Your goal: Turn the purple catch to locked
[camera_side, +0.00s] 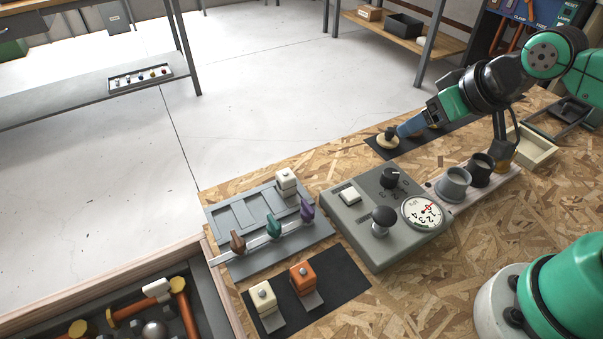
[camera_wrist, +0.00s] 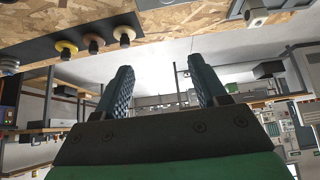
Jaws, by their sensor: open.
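The purple catch (camera_side: 307,210) stands on the grey panel (camera_side: 222,217) in the side view, at the right end of a pale rail. A green catch (camera_side: 273,226) and a brown catch (camera_side: 238,242) stand to its left along the same rail. No lock marking is readable, so I cannot tell its setting. My gripper (camera_side: 402,130) is at the upper right, well away from the catch, beside a black mat. Its two blue fingers are apart and empty in the wrist view (camera_wrist: 163,75). The catches cannot be made out in the wrist view.
A grey control box (camera_side: 362,232) with knobs and a dial stands right of the panel. A white block (camera_side: 286,179) sits at the panel's back. Cream (camera_side: 262,299) and orange (camera_side: 302,279) blocks stand in front. Grey cups (camera_side: 453,185) and knobbed pieces (camera_wrist: 93,43) are near my arm.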

